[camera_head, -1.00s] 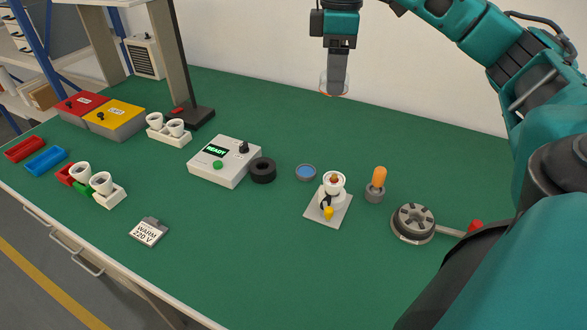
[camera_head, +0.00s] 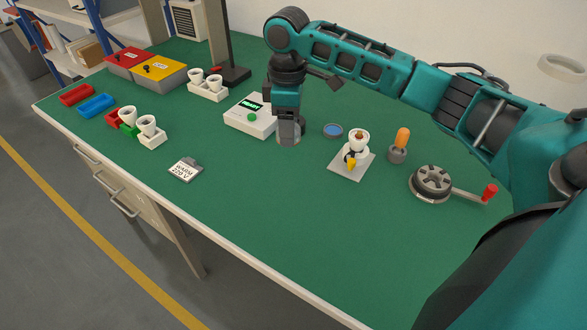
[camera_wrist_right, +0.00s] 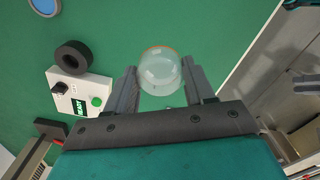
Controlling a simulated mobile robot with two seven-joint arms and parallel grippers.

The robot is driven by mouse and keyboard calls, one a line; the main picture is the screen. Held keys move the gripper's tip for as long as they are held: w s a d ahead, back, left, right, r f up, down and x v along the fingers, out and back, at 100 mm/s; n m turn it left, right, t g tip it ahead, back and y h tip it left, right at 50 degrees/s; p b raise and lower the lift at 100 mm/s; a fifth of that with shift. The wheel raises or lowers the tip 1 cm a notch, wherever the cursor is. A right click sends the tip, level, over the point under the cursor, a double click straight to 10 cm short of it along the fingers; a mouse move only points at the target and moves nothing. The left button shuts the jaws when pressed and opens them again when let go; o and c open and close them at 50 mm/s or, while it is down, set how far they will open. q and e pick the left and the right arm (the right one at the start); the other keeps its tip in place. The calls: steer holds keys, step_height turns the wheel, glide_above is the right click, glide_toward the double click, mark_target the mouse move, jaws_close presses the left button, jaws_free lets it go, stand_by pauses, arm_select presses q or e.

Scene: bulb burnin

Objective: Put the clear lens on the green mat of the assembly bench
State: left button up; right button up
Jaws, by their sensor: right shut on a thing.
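The clear lens (camera_wrist_right: 160,72) is a see-through dome with a thin orange rim, held between the two fingers of my right gripper (camera_wrist_right: 161,88) in the right wrist view. In the head view my right gripper (camera_head: 289,136) points down over the green mat (camera_head: 255,200), just right of the white tester box. The lens is mostly hidden by the fingers there. I cannot tell whether it touches the mat. My left gripper is not in view.
The white box (camera_head: 240,121) with a green display stands close to the gripper, and a black ring (camera_wrist_right: 73,57) lies beside it. A blue-topped disc (camera_head: 333,130), a bulb stand (camera_head: 350,163) and a crank wheel (camera_head: 432,183) stand to the right. The front middle is clear.

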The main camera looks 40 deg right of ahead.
step_height(320, 180, down, 13)
steer(key=shift+f+b, duration=0.15)
steer(key=shift+b, duration=0.45)
steer(key=shift+f, duration=0.1)
steer(key=o, duration=1)
step_height(320, 180, up, 12)
steer(key=shift+r+p, duration=0.15)
steer(key=shift+p, duration=0.5)
